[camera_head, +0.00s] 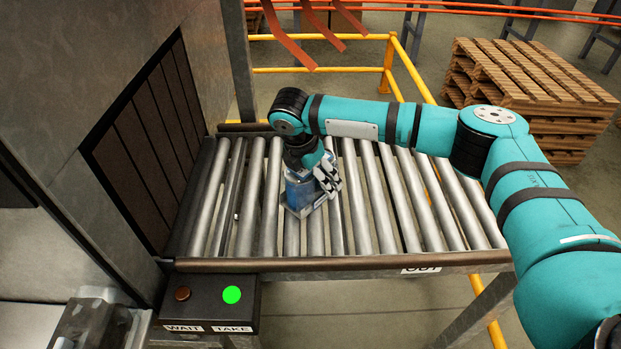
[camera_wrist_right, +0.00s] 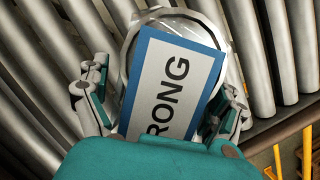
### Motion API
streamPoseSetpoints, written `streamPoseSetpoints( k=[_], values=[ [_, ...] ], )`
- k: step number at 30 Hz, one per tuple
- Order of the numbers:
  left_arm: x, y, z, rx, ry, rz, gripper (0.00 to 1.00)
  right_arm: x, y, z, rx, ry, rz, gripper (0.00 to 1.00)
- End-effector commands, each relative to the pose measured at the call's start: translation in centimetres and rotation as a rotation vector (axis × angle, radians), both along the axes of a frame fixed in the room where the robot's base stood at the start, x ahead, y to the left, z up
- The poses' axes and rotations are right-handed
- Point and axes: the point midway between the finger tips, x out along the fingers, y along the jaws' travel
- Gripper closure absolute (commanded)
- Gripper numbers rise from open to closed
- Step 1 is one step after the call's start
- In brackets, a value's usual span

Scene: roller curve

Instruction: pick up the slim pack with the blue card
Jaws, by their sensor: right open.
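The slim pack (camera_head: 297,190) stands on the rollers near the middle of the conveyor in the head view, clear and bluish with a flat grey base. In the right wrist view its card (camera_wrist_right: 172,85) is white with a blue border and dark letters reading "RONG"; a round shiny clear part shows behind it. My right gripper (camera_head: 328,178) is open, reaching down at the pack and partly covering it. In the wrist view the fingers of my right gripper (camera_wrist_right: 162,98) stand on either side of the card; I cannot tell whether they touch the pack. My left gripper is not in view.
The roller conveyor (camera_head: 386,205) has free rollers on both sides of the pack. A dark strip curtain (camera_head: 150,140) closes the opening at left. A control box (camera_head: 210,305) with a lit green light labelled TAKE sits in front. Yellow rails and wooden pallets (camera_head: 525,80) stand behind.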

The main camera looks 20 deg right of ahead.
Motion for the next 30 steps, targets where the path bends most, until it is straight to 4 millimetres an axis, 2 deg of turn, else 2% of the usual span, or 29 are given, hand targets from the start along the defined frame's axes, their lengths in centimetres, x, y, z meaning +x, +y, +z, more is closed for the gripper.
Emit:
streamPoseSetpoints(
  k=[2,19,30],
  values=[
    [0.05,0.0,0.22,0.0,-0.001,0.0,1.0,-0.02,0.01,-0.02,0.0,0.001,0.0,0.06],
    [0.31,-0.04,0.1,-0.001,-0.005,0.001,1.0,-0.08,-0.01,-0.2,-0.001,0.003,-0.001,0.8],
    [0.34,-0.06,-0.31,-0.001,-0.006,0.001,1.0,-0.05,-0.05,-0.21,-0.001,0.002,-0.001,0.85]
  ],
)
